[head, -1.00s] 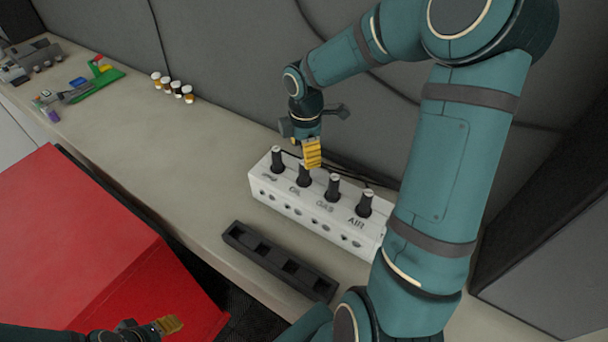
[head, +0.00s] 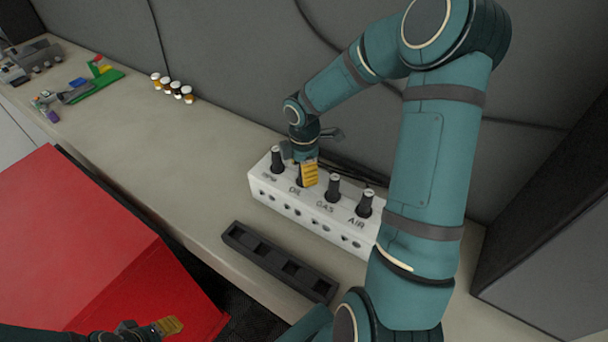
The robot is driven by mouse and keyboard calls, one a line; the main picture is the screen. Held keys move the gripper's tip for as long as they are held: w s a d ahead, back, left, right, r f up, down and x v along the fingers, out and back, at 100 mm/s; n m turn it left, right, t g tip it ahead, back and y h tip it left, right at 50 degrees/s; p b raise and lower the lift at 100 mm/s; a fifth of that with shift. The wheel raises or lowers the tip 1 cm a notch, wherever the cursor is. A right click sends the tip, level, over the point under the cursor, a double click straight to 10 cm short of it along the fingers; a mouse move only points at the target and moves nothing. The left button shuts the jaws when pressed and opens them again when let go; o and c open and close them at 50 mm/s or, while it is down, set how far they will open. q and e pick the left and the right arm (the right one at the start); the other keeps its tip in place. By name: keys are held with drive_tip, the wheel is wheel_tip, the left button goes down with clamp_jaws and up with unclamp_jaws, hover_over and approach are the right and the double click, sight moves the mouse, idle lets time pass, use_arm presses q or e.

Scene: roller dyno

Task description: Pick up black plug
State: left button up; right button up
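Several black plugs stand upright in the top of a white box (head: 292,203) with printed labels such as OIL, GAS and AIR. The leftmost plug (head: 277,160), the GAS plug (head: 333,188) and the AIR plug (head: 364,204) are in clear view. My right gripper (head: 308,178) points down at the OIL plug (head: 299,183), which its yellow finger mostly hides. I cannot tell whether the fingers grip it. My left gripper (head: 170,326) is low at the bottom left, away from the box, with its yellow finger pads showing.
A black tray (head: 235,233) with square slots lies in front of the white box. Small jars (head: 172,88) and a green part (head: 98,87) sit farther left on the bench (head: 150,150). A red box (head: 80,240) stands before the bench. A wall is close behind.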

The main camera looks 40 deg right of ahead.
clamp_jaws()
drive_tip(key=shift+r, duration=0.1)
wheel_tip(320, 180, up, 10)
drive_tip(key=shift+f+p, duration=0.1)
drive_tip(key=shift+p, duration=0.45)
wheel_tip(320, 180, up, 5)
drive_tip(key=shift+r+p, duration=0.1)
drive_tip(key=shift+p, duration=0.95)
